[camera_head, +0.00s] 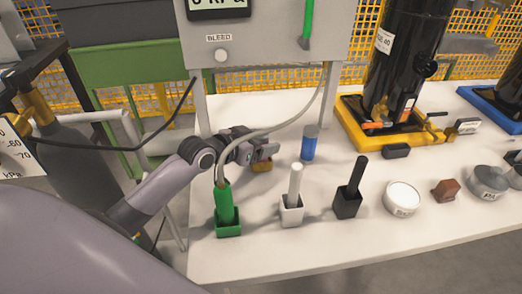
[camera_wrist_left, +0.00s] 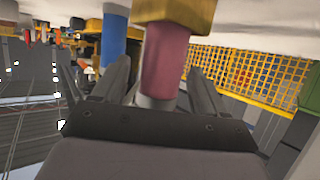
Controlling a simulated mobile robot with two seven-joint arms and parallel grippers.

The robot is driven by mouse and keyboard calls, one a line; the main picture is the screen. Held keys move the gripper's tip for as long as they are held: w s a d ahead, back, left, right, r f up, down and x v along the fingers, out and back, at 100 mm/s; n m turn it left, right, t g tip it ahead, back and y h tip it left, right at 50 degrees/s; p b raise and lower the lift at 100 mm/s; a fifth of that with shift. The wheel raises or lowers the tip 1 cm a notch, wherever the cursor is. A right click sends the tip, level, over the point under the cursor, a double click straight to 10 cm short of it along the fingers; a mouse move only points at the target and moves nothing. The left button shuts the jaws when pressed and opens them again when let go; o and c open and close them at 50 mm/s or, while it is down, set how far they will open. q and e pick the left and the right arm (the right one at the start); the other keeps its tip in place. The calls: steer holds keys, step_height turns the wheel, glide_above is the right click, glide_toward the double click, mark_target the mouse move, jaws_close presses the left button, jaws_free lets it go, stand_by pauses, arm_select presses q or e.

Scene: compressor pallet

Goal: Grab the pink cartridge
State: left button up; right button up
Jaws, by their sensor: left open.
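The pink cartridge (camera_wrist_left: 166,60) fills the middle of the left wrist view, with a brass-coloured piece (camera_wrist_left: 178,12) at its upper end in that picture. My left gripper (camera_wrist_left: 160,68) is open, with one finger on each side of the cartridge in that view. I cannot tell whether either finger touches it. In the head view my left gripper (camera_head: 266,151) is low over the table, behind the green holder. There the pink body is hidden by my gripper, and only a small brass-coloured block (camera_head: 262,166) shows below. My right gripper is not in view.
A blue cylinder (camera_head: 309,143) stands close to the right of my gripper. A green holder (camera_head: 228,217), a white one (camera_head: 292,208) and a black one (camera_head: 347,204) stand in front on the white table (camera_head: 280,252). A grey hose (camera_head: 290,122) hangs across my gripper.

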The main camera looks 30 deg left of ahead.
arm_select(q)
steer(key=shift+x, duration=1.2)
steer(key=shift+c, duration=0.3)
steer(key=c, duration=1)
steer(key=shift+c, duration=0.4)
steer(key=shift+r, duration=0.15)
